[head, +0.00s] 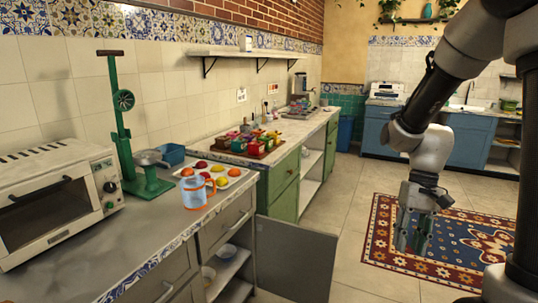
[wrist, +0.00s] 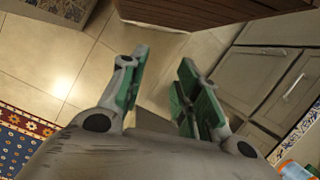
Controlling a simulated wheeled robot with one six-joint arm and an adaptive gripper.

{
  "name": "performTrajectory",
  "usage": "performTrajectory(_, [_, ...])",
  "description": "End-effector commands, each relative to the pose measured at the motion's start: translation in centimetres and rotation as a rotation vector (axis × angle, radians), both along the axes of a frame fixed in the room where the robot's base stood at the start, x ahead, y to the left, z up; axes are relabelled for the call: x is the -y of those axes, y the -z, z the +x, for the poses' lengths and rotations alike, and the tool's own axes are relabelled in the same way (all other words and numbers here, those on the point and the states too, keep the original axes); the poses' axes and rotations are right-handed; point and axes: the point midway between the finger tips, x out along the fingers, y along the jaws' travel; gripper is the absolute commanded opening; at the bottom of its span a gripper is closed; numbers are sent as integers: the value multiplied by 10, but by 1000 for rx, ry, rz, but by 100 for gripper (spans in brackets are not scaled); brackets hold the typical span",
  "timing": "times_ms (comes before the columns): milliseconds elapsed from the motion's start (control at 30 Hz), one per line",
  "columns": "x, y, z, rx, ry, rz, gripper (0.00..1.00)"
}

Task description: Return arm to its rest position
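My gripper (head: 413,232) hangs pointing down over the floor at the right in the head view, in front of the patterned rug and apart from the counter. In the wrist view my gripper (wrist: 160,88) shows two green-padded fingers with a clear gap between them. Nothing is between the fingers, so it is open and empty. My arm comes down from the upper right in the head view, bent at the elbow. No samovar or teapot can be made out for certain.
A counter (head: 95,262) at the left holds a toaster oven (head: 55,200), a green scale-like stand (head: 128,130), a tray of coloured balls (head: 222,174) and an orange-and-blue mug (head: 194,192). A cabinet door (head: 295,262) stands open into the floor space. The rug (head: 455,245) lies on open floor.

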Motion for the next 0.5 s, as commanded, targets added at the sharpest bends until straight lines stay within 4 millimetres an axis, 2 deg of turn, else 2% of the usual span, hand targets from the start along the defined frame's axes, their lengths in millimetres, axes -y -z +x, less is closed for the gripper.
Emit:
performTrajectory(133, [4, 1, -6, -8, -9, -11, 32])
performTrajectory(233, [9, -3, -21, -14, -25, -32, 32])
performTrajectory(367, [15, -31, -36, 69, -46, -61, 32])
performTrajectory(500, [22, -72, -58, 219, -69, -99, 32])
